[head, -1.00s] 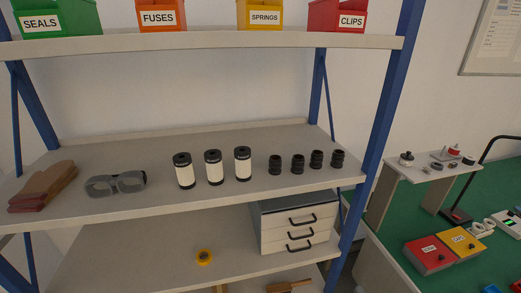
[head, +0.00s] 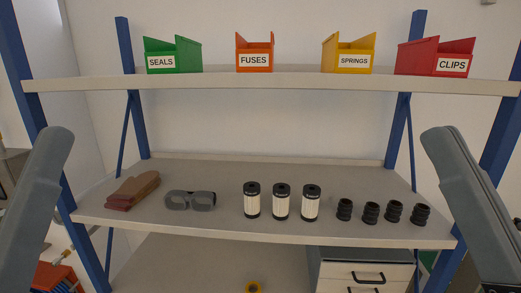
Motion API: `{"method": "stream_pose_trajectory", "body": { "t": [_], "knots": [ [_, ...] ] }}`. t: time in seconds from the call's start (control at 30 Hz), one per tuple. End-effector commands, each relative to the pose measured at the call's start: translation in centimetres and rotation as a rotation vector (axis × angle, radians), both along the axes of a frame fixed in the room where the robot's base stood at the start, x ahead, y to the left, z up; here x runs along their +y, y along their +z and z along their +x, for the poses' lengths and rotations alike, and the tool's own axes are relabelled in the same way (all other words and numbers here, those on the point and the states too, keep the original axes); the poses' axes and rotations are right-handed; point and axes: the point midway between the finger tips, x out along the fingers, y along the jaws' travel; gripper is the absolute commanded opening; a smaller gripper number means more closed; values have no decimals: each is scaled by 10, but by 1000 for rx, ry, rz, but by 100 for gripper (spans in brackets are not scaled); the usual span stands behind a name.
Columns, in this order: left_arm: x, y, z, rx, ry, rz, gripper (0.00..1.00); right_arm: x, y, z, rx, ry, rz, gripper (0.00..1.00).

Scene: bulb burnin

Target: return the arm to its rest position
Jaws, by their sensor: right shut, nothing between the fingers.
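My two grey arms stand at the sides of the head view, the left arm at the left edge and the right arm at the right edge. Only smooth upper links with rounded ends show. Both run down out of the picture, and no gripper fingers can be made out. Nothing is seen held. Both arms appear in front of the shelf rack, apart from the things on it.
The middle shelf (head: 270,229) holds brown gloves (head: 133,191), grey goggles (head: 190,201), white-and-black cylinders (head: 281,203) and several black ribbed parts (head: 371,213). Labelled bins, such as FUSES (head: 254,57), line the top shelf (head: 300,84). A drawer unit (head: 345,271) stands below.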

Motion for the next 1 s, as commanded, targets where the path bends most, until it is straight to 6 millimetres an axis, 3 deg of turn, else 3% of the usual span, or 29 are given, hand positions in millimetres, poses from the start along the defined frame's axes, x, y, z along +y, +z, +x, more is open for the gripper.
{"method": "stream_pose_trajectory", "body": {
  "t": [0.03, 0.1, 0.2, 0.4, 0.5, 0.6, 0.7, 1.0],
  "knots": [
    [0, 0, 0, 0, 0, 0, 100, -18, 11, -13, -41, -127, -7, 0],
    [0, 0, 0, 0, 0, 0, 100, -46, 7, -15, -27, -322, -24, 0],
    [0, 56, 0, 0, 0, 0, 100, -44, 61, -11, -16, -325, -38, 0],
    [0, 135, 0, -1, 0, 0, 100, -44, 139, -10, -14, -323, -38, 0],
    [0, 173, 0, -1, 0, 0, 100, -44, 177, -9, -13, -322, -37, 0],
    [0, 197, 0, -1, 0, 0, 100, -44, 200, -9, -12, -322, -38, 0],
    [0, 204, 0, 0, 0, 0, 100, -44, 208, -9, -12, -321, -37, 0],
    [0, 200, 0, 1, 0, 0, 100, -44, 204, -9, -12, -321, -37, 0]
  ]
}}
